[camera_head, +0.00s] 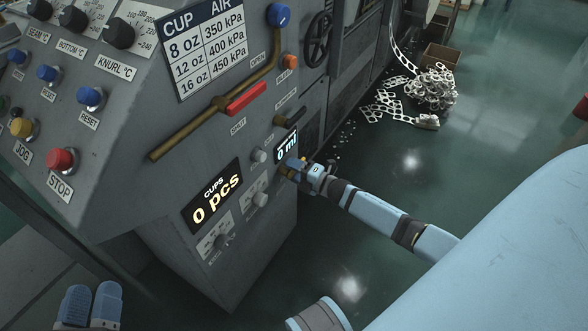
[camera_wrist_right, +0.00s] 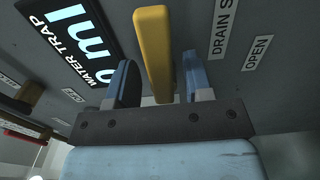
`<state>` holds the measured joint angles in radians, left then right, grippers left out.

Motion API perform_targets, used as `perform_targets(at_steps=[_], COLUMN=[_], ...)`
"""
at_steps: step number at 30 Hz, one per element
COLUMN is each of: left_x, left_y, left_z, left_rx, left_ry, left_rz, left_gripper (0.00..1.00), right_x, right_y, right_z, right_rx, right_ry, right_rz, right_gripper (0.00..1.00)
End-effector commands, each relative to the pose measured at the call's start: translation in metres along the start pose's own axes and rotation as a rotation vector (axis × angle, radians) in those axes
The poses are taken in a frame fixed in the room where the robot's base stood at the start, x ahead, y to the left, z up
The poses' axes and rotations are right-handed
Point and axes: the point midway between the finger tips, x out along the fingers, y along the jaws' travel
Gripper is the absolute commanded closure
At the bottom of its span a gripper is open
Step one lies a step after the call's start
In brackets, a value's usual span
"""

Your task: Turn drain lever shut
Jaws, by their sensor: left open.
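The yellow drain lever (camera_wrist_right: 155,50) shows in the right wrist view, pointing down between the two blue fingers of my right gripper (camera_wrist_right: 160,82). The fingers stand apart, one on each side of the lever, with a visible gap on the left side. Labels reading "DRAIN S..." (camera_wrist_right: 222,28) and "OPEN" (camera_wrist_right: 257,52) are to its right. In the head view my right gripper (camera_head: 290,170) is at the machine's lower front, just below the water trap display, and largely hides the lever. My left gripper (camera_head: 90,306) is open and empty at the bottom left.
The water trap display (camera_head: 287,147) reads 0 ml and the cups display (camera_head: 213,196) reads 0 pcs. A red air lever (camera_head: 246,98) sits on a brass pipe above. Knobs and buttons cover the left panel. Scrap strips (camera_head: 432,88) lie on the floor behind.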

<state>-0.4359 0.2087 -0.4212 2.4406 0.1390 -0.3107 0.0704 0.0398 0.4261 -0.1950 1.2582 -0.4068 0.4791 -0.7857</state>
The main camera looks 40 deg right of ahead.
Motion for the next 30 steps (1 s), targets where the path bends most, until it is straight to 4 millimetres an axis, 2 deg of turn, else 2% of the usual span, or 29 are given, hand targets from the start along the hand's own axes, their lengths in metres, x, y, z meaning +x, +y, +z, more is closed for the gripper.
perform_targets(at_steps=[5, 8, 21, 25, 30], left_x=[0.000, 0.000, -0.003, -0.003, -0.004], left_y=[0.000, 0.001, 0.007, 0.005, 0.002], left_z=[-0.001, -0.006, -0.038, -0.036, -0.031], left_rx=[0.000, 0.002, 0.005, 0.009, 0.013], left_ry=[0.001, 0.011, 0.122, 0.108, 0.086], left_rz=[0.000, -0.001, -0.010, -0.020, -0.029], left_gripper=[0.57, 0.57, 0.57, 0.57, 0.57], right_x=[-0.003, -0.013, -0.106, -0.125, -0.136], right_y=[0.000, 0.000, 0.001, 0.001, 0.000], right_z=[0.002, 0.002, -0.001, -0.001, -0.001], right_rx=[0.000, 0.000, 0.001, 0.001, 0.000], right_ry=[-0.003, -0.004, -0.001, 0.000, 0.001], right_rz=[-0.002, -0.004, -0.004, -0.003, -0.001], right_gripper=[0.53, 0.53, 0.53, 0.53, 0.53])
